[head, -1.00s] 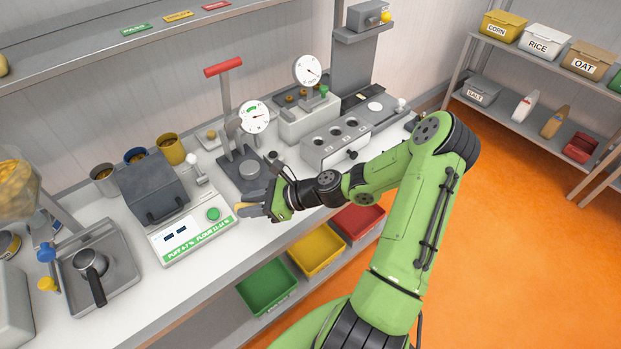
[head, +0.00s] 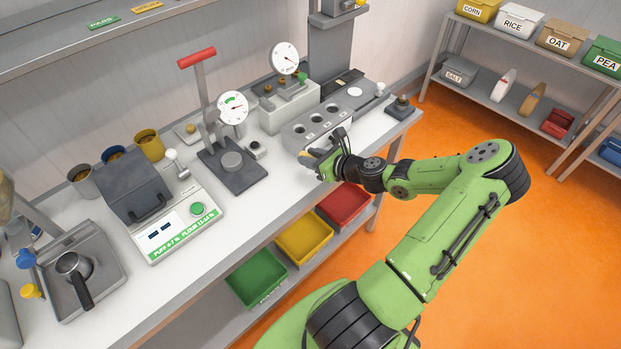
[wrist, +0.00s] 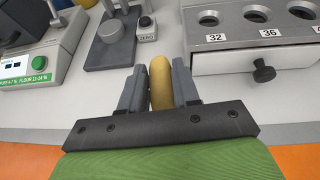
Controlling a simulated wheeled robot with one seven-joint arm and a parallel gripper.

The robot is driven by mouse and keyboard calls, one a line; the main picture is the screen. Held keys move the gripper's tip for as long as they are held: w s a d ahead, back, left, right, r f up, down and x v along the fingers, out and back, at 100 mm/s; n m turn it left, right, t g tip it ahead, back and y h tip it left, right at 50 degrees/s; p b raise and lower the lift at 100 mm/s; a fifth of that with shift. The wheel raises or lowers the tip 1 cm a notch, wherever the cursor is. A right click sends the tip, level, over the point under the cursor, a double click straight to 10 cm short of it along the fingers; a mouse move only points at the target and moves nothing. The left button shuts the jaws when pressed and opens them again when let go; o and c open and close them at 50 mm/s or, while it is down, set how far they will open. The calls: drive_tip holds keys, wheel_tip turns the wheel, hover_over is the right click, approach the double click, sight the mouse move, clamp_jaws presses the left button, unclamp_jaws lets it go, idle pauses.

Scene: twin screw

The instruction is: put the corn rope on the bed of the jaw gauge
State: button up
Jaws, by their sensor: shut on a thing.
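The corn rope (wrist: 160,82), a yellow rod with a rounded end, stands out between the two fingers of my gripper (wrist: 160,92) in the wrist view. My gripper (head: 316,163) is shut on it, above the front edge of the counter, in front of the hole block. Two devices with dials stand behind: a red-handled lever stand (head: 234,162) with a round pad on its dark base, and a pale grey block (head: 288,107) with a dial and small brass parts on top. No readable label tells which is the jaw gauge. Both beds look free of rope.
The hole block (wrist: 250,30), marked 32 and 36, has a black knob at its front. A ZERO button box (wrist: 146,28) sits beside the lever stand. Green, yellow and red bins (head: 343,203) are below the counter edge.

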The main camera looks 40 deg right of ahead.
sight(311, 181)
wheel_tip(311, 181, down, 7)
drive_tip(key=shift+f, duration=0.1)
drive_tip(key=shift+f, duration=0.25)
drive_tip(key=o, duration=0.8)
drive_tip(key=shift+c, duration=0.2)
drive_tip(key=shift+b, duration=0.4)
